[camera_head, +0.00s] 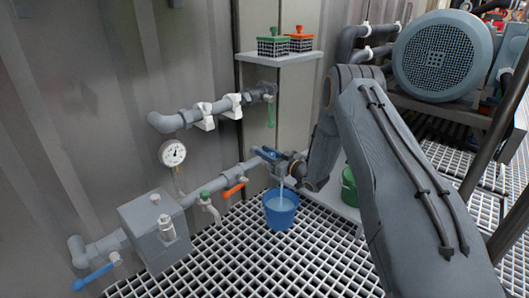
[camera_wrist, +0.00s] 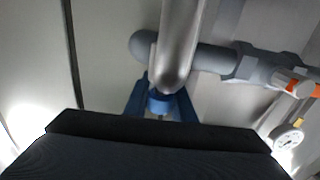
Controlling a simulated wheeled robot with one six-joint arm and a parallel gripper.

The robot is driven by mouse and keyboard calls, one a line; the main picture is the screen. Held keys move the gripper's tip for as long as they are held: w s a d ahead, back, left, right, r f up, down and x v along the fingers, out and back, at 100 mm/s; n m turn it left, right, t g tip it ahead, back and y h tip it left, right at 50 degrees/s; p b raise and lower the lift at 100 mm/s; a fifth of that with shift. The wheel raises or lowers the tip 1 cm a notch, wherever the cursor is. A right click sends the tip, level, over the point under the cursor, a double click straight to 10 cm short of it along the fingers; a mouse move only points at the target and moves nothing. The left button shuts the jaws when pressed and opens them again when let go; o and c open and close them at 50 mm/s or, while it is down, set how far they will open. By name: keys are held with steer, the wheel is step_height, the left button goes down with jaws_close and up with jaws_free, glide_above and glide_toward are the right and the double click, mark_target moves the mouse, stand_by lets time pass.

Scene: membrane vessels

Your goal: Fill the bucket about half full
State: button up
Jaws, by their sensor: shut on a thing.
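The blue bucket (camera_head: 281,214) stands upright on the grating below the lower pipe. A pale stream of water (camera_head: 281,188) falls from the pipe end into it. A light surface shows inside the bucket, but its exact level is hard to tell. My gripper (camera_head: 268,154) is at the pipe end, just above the stream. In the wrist view, the blue fingers of my gripper (camera_wrist: 161,104) are shut on a small blue valve handle (camera_wrist: 160,103) below a grey pipe (camera_wrist: 180,45). My gripper hides most of the valve in the head view.
An orange-handled valve (camera_head: 233,190), a green-topped tap (camera_head: 208,206) and a gauge (camera_head: 173,153) sit left along the pipes. A blue-handled valve (camera_head: 96,277) is at far left. A green bucket (camera_head: 349,187) stands behind my arm. The front grating is clear.

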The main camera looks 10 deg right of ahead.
steer(key=m+h+p, duration=0.1)
steer(key=m+t+h+p, duration=0.1)
steer(key=shift+d+r+h+p, duration=0.15)
steer(key=shift+h+p, duration=0.15)
steer(key=shift+p, duration=0.1)
steer(key=m+t+h+p, duration=0.1)
steer(key=h, duration=0.1)
steer(key=d+m+t+h+p, duration=0.1)
steer(key=m+h+p, duration=0.1)
steer(key=h, duration=0.1)
steer(key=shift+w+m+h, duration=0.2)
steer(key=shift+m+h, duration=0.1)
steer(key=shift+d+f+m+g+h+p, duration=0.1)
steer(key=shift+d+m+g+h+p, duration=0.2)
steer(key=shift+m+h, duration=0.8)
steer(key=shift+d+f+m+g+h+p, duration=0.15)
steer(key=shift+d+m+h, duration=0.4)
steer(key=shift+h, duration=1.1)
steer(key=shift+d+r+m+g+h+p, duration=0.15)
steer(key=shift+d+m+h+p, duration=0.1)
steer(key=shift+m+h, duration=0.9)
steer(key=shift+f, duration=0.1)
steer(key=o, duration=1.1)
steer(key=shift+c, duration=0.2)
